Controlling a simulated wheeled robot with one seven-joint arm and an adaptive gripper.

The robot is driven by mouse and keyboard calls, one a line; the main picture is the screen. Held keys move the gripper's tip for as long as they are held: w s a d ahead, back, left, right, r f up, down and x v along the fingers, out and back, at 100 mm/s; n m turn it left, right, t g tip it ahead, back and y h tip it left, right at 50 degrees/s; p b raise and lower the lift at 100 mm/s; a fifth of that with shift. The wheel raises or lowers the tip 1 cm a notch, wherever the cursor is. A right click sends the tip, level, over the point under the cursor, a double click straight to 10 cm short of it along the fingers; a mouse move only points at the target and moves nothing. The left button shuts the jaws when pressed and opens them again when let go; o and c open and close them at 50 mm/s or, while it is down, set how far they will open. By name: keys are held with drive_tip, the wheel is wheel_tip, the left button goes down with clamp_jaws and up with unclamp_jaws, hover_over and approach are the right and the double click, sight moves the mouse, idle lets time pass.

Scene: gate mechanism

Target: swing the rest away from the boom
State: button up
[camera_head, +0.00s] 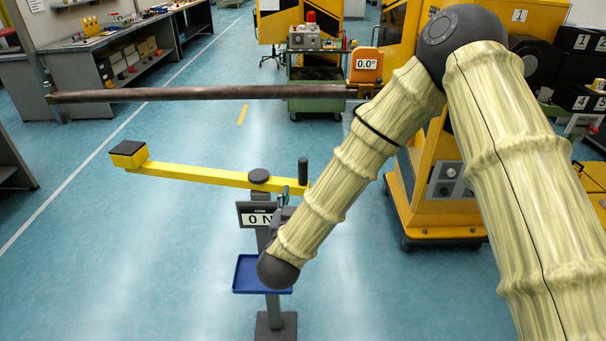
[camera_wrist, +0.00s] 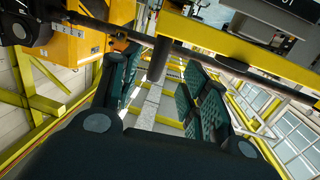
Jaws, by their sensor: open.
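The boom (camera_head: 205,93) is a long dark bar, level across the head view, with a 0.0° display (camera_head: 367,64) at its right end. The rest is a yellow arm (camera_head: 200,174) on a grey post, with a black-topped pad (camera_head: 128,150) at its left end. The pad appears below the boom, with a gap in the picture. A black upright handle (camera_head: 303,170) stands at the rest's right end. My gripper (camera_head: 286,200) is beside it, partly hidden by my arm. In the wrist view, the handle (camera_wrist: 160,58) is between the open teal fingers (camera_wrist: 162,88); contact is unclear.
A display reading 0 N (camera_head: 257,219) and a blue tray (camera_head: 246,274) are on the post. The yellow machine (camera_head: 445,195) stands right. A green cart (camera_head: 315,88) is behind the boom. Workbenches are at the back left; floor left of the post is clear.

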sight(303, 168)
drive_tip(key=shift+m+t+h, duration=0.3)
drive_tip(key=shift+h, duration=0.1)
drive_tip(key=w+r, duration=0.1)
drive_tip(key=w, duration=0.2)
drive_tip(key=w+d+r+p, duration=0.1)
drive_tip(key=w, duration=0.3)
drive_tip(key=w+r+p, duration=0.1)
drive_tip(key=w, duration=0.3)
drive_tip(key=shift+d, duration=0.25)
drive_tip(key=shift+f, duration=0.1)
clamp_jaws()
drive_tip(key=shift+w+d, duration=0.1)
